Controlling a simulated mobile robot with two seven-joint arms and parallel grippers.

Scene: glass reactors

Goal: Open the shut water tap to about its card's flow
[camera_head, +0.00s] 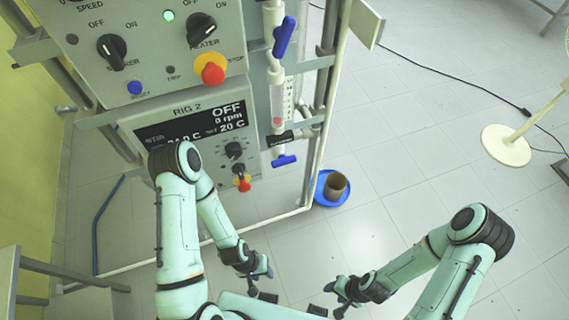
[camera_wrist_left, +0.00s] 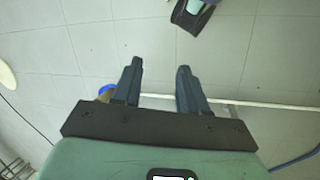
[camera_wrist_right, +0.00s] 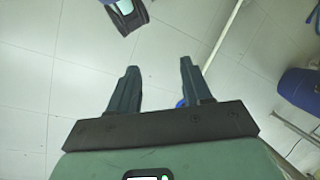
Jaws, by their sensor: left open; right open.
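A clear flow tube (camera_head: 277,104) with a scale is on the right side of the rig in the head view. A reddish float sits low in it. A blue tap handle (camera_head: 284,37) above the tube points steeply, roughly along the pipe. Another blue handle (camera_head: 284,161) below the tube lies nearly crosswise to the pipe. A pale card-like plate (camera_head: 362,25) is at the upper right; no writing on it is readable. My left gripper (camera_head: 262,283) and right gripper (camera_head: 330,297) are both open and empty, low in front of the rig, away from both handles.
The rig's panel (camera_head: 190,105) has switches, a red-and-yellow stop button (camera_head: 210,68) and a display reading OFF. A brown pot in a blue dish (camera_head: 322,201) stands on the floor by the rig. A fan base (camera_head: 505,146) and cable are at right. Floor between is clear.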

